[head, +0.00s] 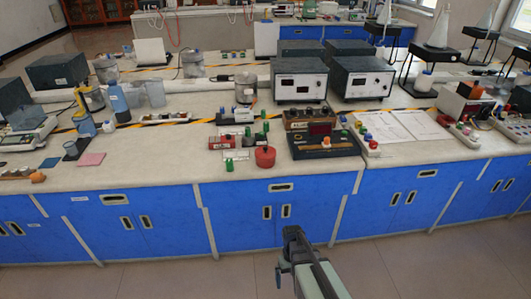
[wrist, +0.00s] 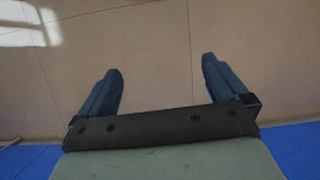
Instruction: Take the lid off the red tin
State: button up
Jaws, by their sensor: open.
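The red tin (head: 265,157) stands near the front edge of the white bench top, with a small knob on its top. It looks closed, though the seam of its lid is too small to make out. My gripper (head: 291,232) is below and in front of the bench, in front of the blue cabinet doors and apart from the tin. In the wrist view my gripper (wrist: 160,92) is open and empty, its two dark blue fingers wide apart over the tan floor. The tin is not in the wrist view.
A black instrument box (head: 325,142) stands close to the tin's right. A red block (head: 222,142) and small green pieces stand to its left and behind. The bench top (head: 165,165) is clear further left, up to a pink pad (head: 91,159). Blue cabinets (head: 240,215) face me.

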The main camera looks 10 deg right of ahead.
jog(key=w+r+t, duration=0.1)
jog(key=w+r, duration=0.9)
jog(key=w, duration=0.3)
jog(key=n+t, duration=0.3)
jog(key=n, duration=0.1)
send_near(265, 147)
jog(key=s+f, duration=0.1)
jog(key=f, duration=0.1)
jog(key=s+d+f, duration=0.1)
jog(key=s+f, duration=0.1)
jog(key=f, duration=0.1)
jog(key=s+d+f, duration=0.1)
jog(key=s+f, duration=0.1)
jog(key=f, duration=0.1)
jog(key=shift+s+d+f, duration=0.1)
jog(key=shift+s+d, duration=0.05)
jog(key=shift+s, duration=0.05)
jog(key=w+a+r+n, duration=0.1)
jog(key=w+r+n, duration=0.1)
jog(key=r, duration=0.4)
jog(key=w+a+r+n, duration=0.1)
jog(key=w+r, duration=0.2)
jog(key=r, duration=0.3)
jog(key=f, duration=1.3)
jog(key=shift+a+f, duration=0.25)
jog(key=shift+f, duration=0.1)
jog(key=shift+w, duration=0.1)
jog(key=c, duration=0.7)
jog(key=shift+o, duration=0.2)
